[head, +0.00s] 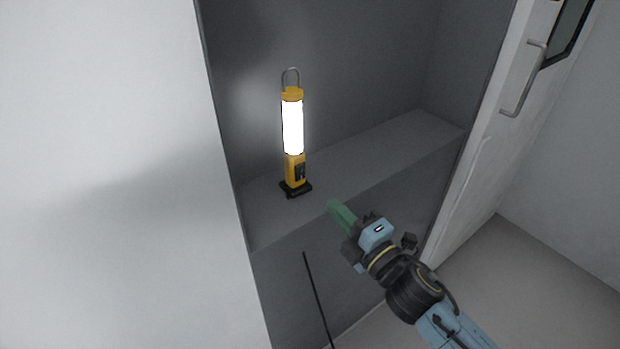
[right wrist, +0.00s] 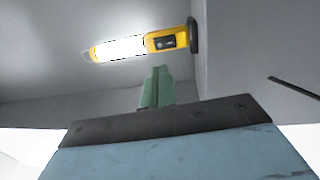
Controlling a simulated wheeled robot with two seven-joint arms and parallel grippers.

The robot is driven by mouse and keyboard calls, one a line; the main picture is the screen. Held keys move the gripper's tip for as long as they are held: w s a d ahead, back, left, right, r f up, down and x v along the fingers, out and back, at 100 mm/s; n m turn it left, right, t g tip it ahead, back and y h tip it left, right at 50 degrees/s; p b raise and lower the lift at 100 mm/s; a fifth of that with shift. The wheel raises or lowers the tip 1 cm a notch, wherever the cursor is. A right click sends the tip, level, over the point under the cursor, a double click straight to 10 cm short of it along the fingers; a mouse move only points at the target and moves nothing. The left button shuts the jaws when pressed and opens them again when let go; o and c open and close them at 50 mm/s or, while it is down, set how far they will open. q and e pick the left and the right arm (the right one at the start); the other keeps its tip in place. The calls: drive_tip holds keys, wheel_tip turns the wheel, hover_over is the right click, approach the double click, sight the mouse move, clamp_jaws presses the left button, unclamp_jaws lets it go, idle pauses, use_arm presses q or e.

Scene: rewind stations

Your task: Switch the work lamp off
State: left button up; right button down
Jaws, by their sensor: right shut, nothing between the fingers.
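The work lamp (head: 293,128) stands upright on a grey ledge inside a recess, in the middle of the head view. Its white tube glows brightly between a yellow cap with a wire hook and a yellow lower body on a black foot. A dark switch panel (head: 299,171) is on the lower body. My right gripper (head: 336,206) has green fingers, shut and empty, apart from the lamp, below and right of its foot in the head view. In the right wrist view the lamp (right wrist: 120,47) lies across the picture beyond the fingertips (right wrist: 157,75). My left gripper is not in view.
The ledge (head: 390,142) is bare right of the lamp. A white wall (head: 110,180) borders the recess on the left. A white door (head: 490,150) with a metal handle (head: 523,80) stands open on the right. A thin black rod or cable (head: 317,298) shows below the ledge.

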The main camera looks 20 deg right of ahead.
sight(302, 171)
drive_tip(key=x, duration=0.8)
drive_tip(key=shift+w, duration=0.3)
drive_tip(key=shift+w+a, duration=0.15)
drive_tip(key=shift+w, duration=0.2)
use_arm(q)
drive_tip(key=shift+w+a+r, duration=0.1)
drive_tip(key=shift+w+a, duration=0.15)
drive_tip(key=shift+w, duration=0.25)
